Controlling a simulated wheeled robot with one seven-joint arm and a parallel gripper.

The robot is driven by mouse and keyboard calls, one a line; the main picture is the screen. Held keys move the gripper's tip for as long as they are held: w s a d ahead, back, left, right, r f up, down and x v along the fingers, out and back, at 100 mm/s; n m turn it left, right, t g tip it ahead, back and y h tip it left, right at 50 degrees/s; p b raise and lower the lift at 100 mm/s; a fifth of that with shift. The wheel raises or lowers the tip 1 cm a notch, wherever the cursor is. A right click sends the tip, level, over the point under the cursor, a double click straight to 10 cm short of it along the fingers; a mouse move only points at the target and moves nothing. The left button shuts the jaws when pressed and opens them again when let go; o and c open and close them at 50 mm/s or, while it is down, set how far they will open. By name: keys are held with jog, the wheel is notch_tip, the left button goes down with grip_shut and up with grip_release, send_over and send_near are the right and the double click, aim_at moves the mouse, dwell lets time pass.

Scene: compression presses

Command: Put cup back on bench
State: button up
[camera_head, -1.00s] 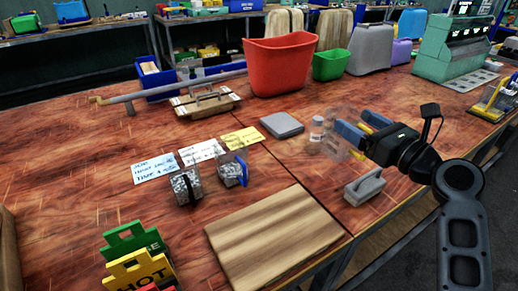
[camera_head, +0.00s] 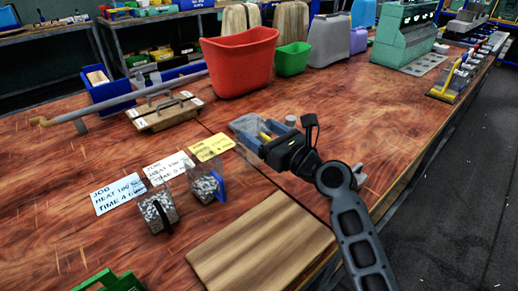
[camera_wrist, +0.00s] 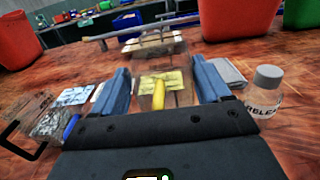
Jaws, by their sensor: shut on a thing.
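A clear cup with a yellow handle (camera_head: 265,135) is between the blue fingers of my gripper (camera_head: 249,130), above the bench (camera_head: 400,103). In the wrist view, the fingers (camera_wrist: 163,88) stand on either side of the cup's yellow handle (camera_wrist: 158,95). My gripper is shut on the cup. The yellow card (camera_head: 211,147) lies just left of my gripper and shows behind the cup in the wrist view. Two other clear cups with grey pellets stand by the cards: one with a black handle (camera_head: 157,209), one with a blue handle (camera_head: 205,183).
A wooden board (camera_head: 262,243) lies in front of my gripper. A white card (camera_head: 168,168) and a blue card (camera_head: 118,194) lie to the left. A labelled bottle (camera_wrist: 264,92) and grey slab (camera_wrist: 225,72) are right of my gripper. A red bin (camera_head: 240,62) stands behind.

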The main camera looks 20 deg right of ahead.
jog(key=shift+w+a+f, duration=0.15)
jog(key=shift+a+f, duration=0.05)
jog(key=shift+a, duration=0.15)
jog(key=shift+f, duration=0.3)
notch_tip(320, 180, down, 4)
jog(key=shift+r+b, duration=0.25)
jog(key=shift+b, duration=0.55)
jog(key=o, duration=1.8)
jog(key=shift+c, duration=0.2)
jog(key=v, duration=1.2)
